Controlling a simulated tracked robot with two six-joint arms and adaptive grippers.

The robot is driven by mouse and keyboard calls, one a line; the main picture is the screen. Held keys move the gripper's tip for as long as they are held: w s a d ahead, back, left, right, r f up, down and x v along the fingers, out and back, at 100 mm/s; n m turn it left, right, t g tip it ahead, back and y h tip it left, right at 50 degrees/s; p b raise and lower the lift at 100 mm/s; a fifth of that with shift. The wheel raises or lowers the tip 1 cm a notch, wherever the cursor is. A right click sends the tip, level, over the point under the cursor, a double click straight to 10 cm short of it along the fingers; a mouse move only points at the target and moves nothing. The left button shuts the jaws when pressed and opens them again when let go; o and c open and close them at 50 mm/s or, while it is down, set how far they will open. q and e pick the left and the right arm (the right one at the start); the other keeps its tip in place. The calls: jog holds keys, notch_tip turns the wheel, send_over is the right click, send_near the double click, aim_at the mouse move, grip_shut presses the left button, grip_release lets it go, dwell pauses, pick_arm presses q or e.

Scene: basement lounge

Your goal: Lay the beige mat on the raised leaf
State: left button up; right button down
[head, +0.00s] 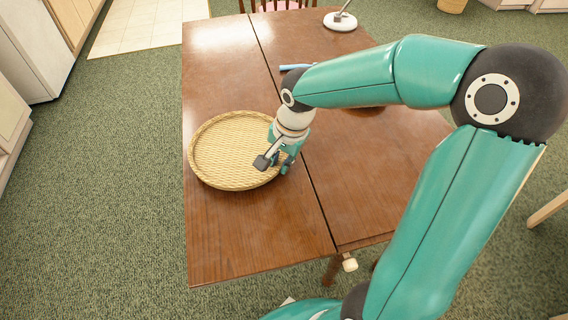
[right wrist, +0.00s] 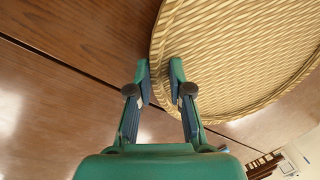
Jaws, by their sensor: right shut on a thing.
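The beige mat (head: 228,152) is a round woven piece with a raised rim, over the left part of the brown wooden table. That part, left of the long seam, looks like the raised leaf (head: 232,242); it is level with the rest. My right gripper (head: 274,160) is at the mat's right edge. In the right wrist view, its fingers (right wrist: 159,78) are shut on the rim of the mat (right wrist: 235,60). I cannot tell whether the mat's underside touches the leaf or sits slightly above it. My left gripper is not in view.
The table's right part (head: 370,190) lies beyond the seam, partly hidden by my right arm. A blue item (head: 296,67) lies near my wrist. The leaf's near end is clear.

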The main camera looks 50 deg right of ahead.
jog(key=shift+x, duration=0.95)
jog(key=shift+s, duration=0.2)
jog(key=c, duration=1.3)
grip_release()
jog(key=shift+c, duration=0.2)
jog(key=p+v, duration=0.2)
jog(key=v, duration=1)
